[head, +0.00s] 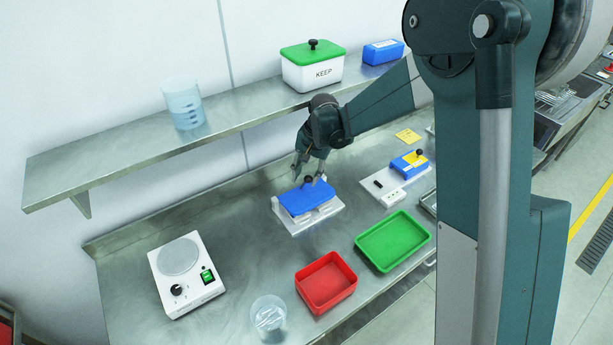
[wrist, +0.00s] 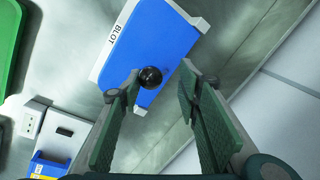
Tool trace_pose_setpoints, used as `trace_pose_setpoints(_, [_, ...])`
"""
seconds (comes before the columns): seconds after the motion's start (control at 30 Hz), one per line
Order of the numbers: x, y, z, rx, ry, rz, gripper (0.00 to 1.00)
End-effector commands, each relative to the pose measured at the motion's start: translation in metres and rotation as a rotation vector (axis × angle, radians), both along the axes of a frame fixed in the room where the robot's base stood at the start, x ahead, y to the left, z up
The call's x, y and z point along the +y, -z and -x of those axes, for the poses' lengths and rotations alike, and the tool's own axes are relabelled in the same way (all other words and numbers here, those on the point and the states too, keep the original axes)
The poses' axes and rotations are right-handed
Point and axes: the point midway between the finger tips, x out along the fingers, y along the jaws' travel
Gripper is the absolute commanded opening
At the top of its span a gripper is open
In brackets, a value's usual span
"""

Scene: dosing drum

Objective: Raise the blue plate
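The blue plate (head: 303,199) lies on a white base (head: 318,222) in the middle of the steel bench, with a black knob (head: 308,180) on top. In the wrist view the blue plate (wrist: 165,40) shows large, beside the word BLOT on the white edge, and its black knob (wrist: 150,77) is clear. My gripper (head: 307,173) is above the plate at the knob. In the wrist view my gripper (wrist: 161,76) has its two fingers well apart. The knob appears between the tips, nearer the left finger; I cannot tell whether they touch.
A white device with a blue, yellow-labelled block (head: 408,164) stands at right. A green tray (head: 395,240), red tray (head: 326,283), clear beaker (head: 268,315) and hotplate (head: 185,275) stand around the plate. Above, a shelf (head: 130,150) carries a KEEP box (head: 312,72) and a beaker.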

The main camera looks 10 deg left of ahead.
Motion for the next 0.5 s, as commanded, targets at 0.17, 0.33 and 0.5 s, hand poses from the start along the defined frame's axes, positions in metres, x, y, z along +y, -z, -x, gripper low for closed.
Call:
trace_pose_setpoints(0.17, [0.0001,-0.0001,0.0002,0.000,0.000,0.000,0.33])
trace_pose_setpoints(0.33, [-0.0002,0.0000,0.0006,0.001,0.000,0.000,0.33])
trace_pose_setpoints(0.5, [-0.0029,0.0010,0.0030,0.001,0.000,0.000,0.33])
